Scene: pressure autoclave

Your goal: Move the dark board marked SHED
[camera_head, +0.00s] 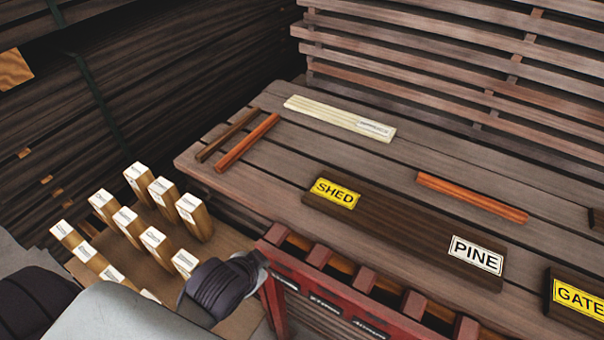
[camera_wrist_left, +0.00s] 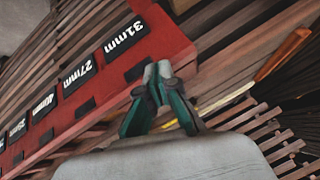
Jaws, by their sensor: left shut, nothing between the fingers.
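The dark board (camera_head: 400,232) lies flat on the slatted wooden table. It has a yellow SHED label (camera_head: 335,193) at its left end and a white PINE label (camera_head: 477,255) towards its right end. My left gripper (camera_wrist_left: 158,70) shows in the left wrist view, shut and empty, its fingertips beside the red rack and apart from the board. In the head view my left arm comes in at the bottom left, its dark end part close to the rack's left end. The board is not clearly visible in the left wrist view. My right gripper is not in view.
A red slotted rack (camera_head: 273,300) stands at the table's front edge; its mm labels show in the wrist view (camera_wrist_left: 100,65). Several upright labelled wood blocks (camera_head: 165,197) stand at left. A GATE board (camera_head: 577,298) lies at right. A pale strip (camera_head: 330,115) and brown sticks (camera_head: 248,142) lie behind.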

